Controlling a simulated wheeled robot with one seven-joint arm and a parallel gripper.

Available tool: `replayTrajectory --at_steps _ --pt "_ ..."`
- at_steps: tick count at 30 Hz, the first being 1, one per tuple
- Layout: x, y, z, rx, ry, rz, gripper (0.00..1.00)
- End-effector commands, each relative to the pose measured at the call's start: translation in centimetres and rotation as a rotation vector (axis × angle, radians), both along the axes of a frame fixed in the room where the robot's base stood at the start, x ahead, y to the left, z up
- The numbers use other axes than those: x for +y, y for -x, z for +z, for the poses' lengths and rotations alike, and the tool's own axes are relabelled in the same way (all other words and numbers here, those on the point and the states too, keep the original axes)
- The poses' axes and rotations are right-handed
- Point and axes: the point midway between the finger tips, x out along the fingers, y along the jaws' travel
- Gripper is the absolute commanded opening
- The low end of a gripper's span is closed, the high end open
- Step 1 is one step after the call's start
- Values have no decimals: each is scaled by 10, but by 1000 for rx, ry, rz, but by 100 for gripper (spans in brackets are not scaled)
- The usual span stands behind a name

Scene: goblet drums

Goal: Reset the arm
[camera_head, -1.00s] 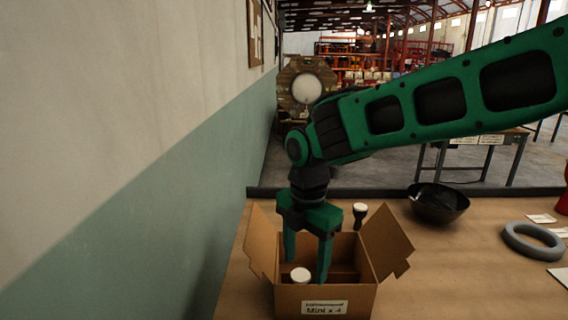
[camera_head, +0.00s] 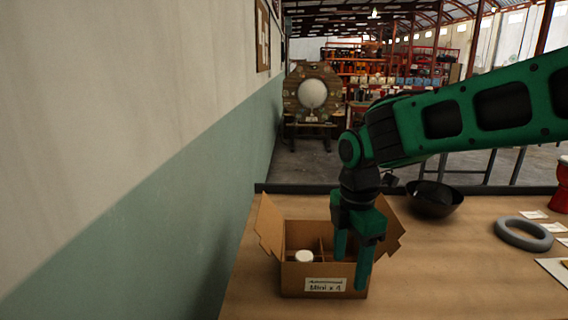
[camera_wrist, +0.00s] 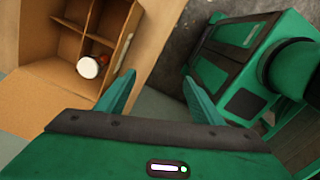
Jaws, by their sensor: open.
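My green gripper (camera_head: 354,262) hangs pointing down at the front right of an open cardboard box, partly in front of it. Its two fingers are apart with nothing between them; they also show apart in the wrist view (camera_wrist: 160,95). The cardboard box (camera_head: 295,287) has dividers inside, raised flaps and a label on its front. A small drum with a white top (camera_head: 303,256) stands in one compartment. It also shows in the wrist view (camera_wrist: 88,67), with a reddish-brown body. My arm hides part of the box's right side.
A dark bowl (camera_head: 434,199) stands at the back of the table (camera_head: 440,270). A grey ring (camera_head: 523,235), white cards and a red drum (camera_head: 560,188) are at the right. A wall (camera_head: 190,200) runs along the left. The front middle of the table is clear.

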Motion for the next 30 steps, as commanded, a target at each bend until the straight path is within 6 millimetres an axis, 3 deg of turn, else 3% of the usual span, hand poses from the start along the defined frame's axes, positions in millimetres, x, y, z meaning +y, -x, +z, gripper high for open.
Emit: replayTrajectory --at_steps 8,12,18,24,30 --pt "-93 22 4 -9 5 -541 61" --pt "-157 55 3 -14 4 -990 61" --pt "-229 122 -7 -12 -4 -1670 61" --pt "-263 182 -20 -3 -13 -2197 61" --pt "-270 207 -27 8 -17 -2420 61"
